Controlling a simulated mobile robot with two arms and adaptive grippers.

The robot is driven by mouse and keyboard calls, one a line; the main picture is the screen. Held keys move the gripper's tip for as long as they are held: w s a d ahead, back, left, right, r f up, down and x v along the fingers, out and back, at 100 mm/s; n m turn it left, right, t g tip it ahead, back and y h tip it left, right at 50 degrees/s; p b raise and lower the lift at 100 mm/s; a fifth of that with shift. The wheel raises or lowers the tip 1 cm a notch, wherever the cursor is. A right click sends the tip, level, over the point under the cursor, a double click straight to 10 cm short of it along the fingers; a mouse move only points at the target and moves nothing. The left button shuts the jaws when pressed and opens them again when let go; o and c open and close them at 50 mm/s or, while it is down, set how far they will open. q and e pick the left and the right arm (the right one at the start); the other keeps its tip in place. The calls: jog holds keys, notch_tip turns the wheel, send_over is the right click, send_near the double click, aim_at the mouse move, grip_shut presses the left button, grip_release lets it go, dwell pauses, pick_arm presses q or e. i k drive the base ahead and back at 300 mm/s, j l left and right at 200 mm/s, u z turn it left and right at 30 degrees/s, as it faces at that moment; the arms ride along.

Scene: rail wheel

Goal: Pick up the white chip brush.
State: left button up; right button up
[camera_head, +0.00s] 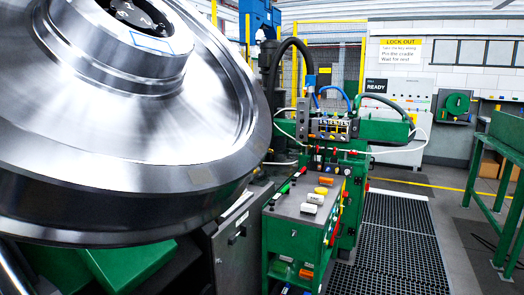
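I cannot make out a white chip brush for certain. Two small white items lie on the grey top of the green machine cabinet (292,240), a front white item (308,208) and a white item just behind it (315,198). Both are too small to tell whether either is a brush. Neither of my grippers shows in the head view.
A large shiny rail wheel (130,110) fills the left side. A yellow item (321,190) and an orange item (326,180) lie behind the white ones. Hoses and valves rise behind the cabinet. Dark floor grating (390,245) is clear; a green bench (490,180) stands right.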

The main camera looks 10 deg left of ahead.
aim_at(306, 209)
jog(key=i+l, duration=0.2)
jog(key=i, duration=0.25)
jog(key=i+l, duration=0.25)
jog(key=i, duration=0.2)
jog(key=j+u, duration=0.05)
